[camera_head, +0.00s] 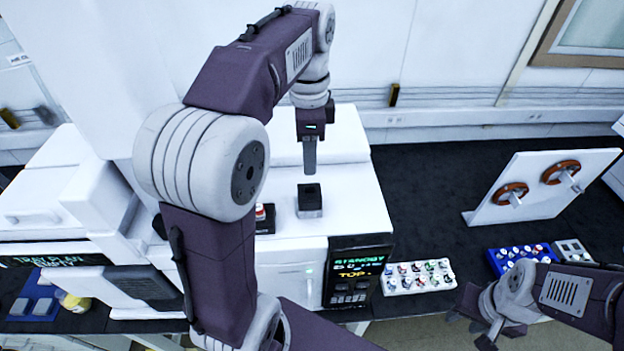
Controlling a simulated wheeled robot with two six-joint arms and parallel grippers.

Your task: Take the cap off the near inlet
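A white instrument (350,205) stands on the dark bench. A black square block with a dark opening on top (309,201) sits on the instrument's top. A small red-and-white piece (261,213) shows to its left, partly hidden by my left arm; I cannot tell for sure which of them is the near inlet or its cap. My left gripper (309,170) points down above the black block, apart from it. Its fingers appear edge-on, so their opening is hidden. My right gripper (472,320) is low at the right, near the bench's front, its dark fingers apart and empty.
A white rack of small vials (418,277) lies right of the display panel (358,275). A blue rack (520,258) and a grey rack (573,252) are further right. A white panel with two brown wheels (545,190) stands behind them. The dark bench between is clear.

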